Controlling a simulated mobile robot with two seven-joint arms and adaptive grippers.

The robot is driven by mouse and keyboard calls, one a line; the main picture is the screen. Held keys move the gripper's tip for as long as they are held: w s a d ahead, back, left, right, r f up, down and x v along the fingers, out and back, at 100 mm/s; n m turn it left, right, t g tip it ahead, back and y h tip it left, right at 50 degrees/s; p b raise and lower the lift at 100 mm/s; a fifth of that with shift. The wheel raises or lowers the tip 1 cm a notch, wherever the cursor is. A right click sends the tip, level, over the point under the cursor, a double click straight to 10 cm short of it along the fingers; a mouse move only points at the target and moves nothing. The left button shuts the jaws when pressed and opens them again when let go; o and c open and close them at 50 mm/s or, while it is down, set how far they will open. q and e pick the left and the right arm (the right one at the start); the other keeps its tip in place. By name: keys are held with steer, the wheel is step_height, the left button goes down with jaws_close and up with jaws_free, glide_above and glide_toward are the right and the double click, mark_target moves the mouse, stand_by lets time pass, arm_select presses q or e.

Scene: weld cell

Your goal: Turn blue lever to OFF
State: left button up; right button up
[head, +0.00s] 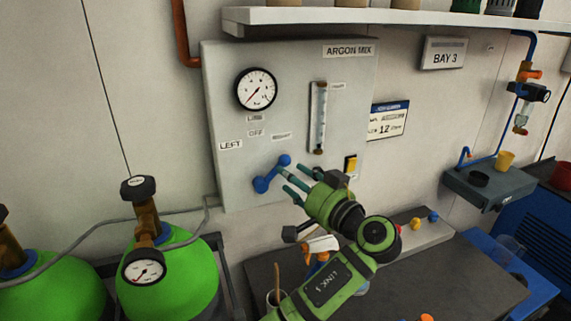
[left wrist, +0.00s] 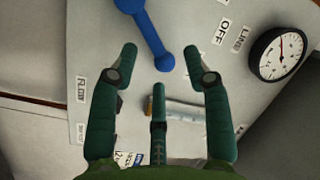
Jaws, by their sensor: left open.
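The blue lever (head: 265,182) is on the front of the grey argon panel (head: 225,105), below the OFF label (head: 256,133). Its bar slants, with one round knob at the upper right and another at the lower left. My left gripper (head: 292,180) is open, just right of the lever. In the left wrist view the lever (left wrist: 150,35) lies ahead of my open fingers (left wrist: 160,62). Its nearer knob is between and slightly beyond the fingertips, with no clear contact. The LEFT label (head: 230,145) is left of the lever; another small label is to its upper right. My right gripper is not in view.
A round gauge (head: 256,90) and a flow tube (head: 318,118) are on the panel above the lever. A yellow switch (head: 351,165) is close above my left wrist. Green cylinders (head: 168,275) stand at the lower left. A dark bench (head: 440,275) with small items is below.

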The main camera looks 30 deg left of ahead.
mark_target(272, 173)
arm_select(q)
steer(key=x, duration=0.2)
steer(key=p+x, duration=0.1)
steer(key=x, duration=0.1)
steer(key=shift+w+d+f, duration=0.15)
steer(key=shift+w+f, duration=0.15)
steer(key=shift+c, duration=0.8)
steer(key=c, duration=0.7)
jaws_close()
steer(key=shift+s, duration=0.1)
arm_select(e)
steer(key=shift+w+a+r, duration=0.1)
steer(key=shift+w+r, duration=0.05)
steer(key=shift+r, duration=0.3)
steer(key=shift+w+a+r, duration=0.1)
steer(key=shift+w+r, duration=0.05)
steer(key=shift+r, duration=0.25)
